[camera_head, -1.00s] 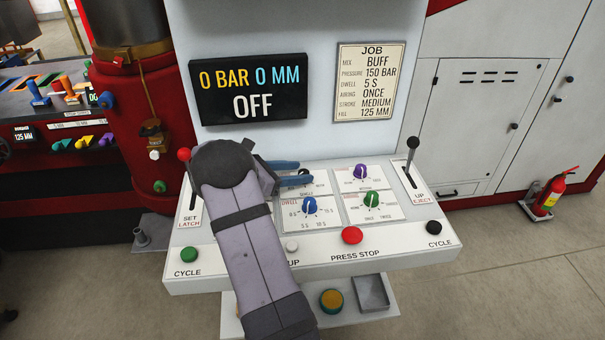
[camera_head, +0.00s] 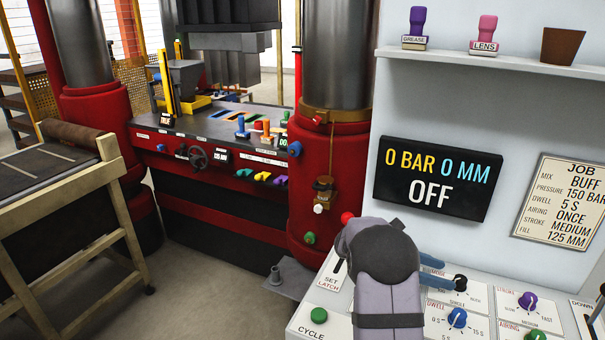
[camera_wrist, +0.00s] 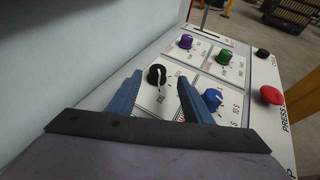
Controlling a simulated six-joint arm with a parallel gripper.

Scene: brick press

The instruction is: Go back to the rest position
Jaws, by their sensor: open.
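My gripper (camera_head: 450,271) hovers at the control panel (camera_head: 310,299) below the dark display, its two blue fingers pointing right. The fingers are open with nothing held between them. In the wrist view, my gripper (camera_wrist: 160,84) frames the black knob (camera_wrist: 156,74) between its fingers, with a visible gap on both sides. In the head view the black knob (camera_head: 460,283) lies just beyond the fingertips. The blue knob (camera_head: 457,317) is close by, and in the wrist view this blue knob (camera_wrist: 212,98) is just right of the right finger. My arm hides part of the panel's left side.
A red-topped lever (camera_head: 347,217) stands right behind my wrist. The display (camera_head: 434,179) reads 0 BAR 0 MM, OFF. A shelf (camera_head: 480,60) with stamps is above. The red press column (camera_head: 325,180) stands left. In the wrist view, a red button (camera_wrist: 271,95) sits at right.

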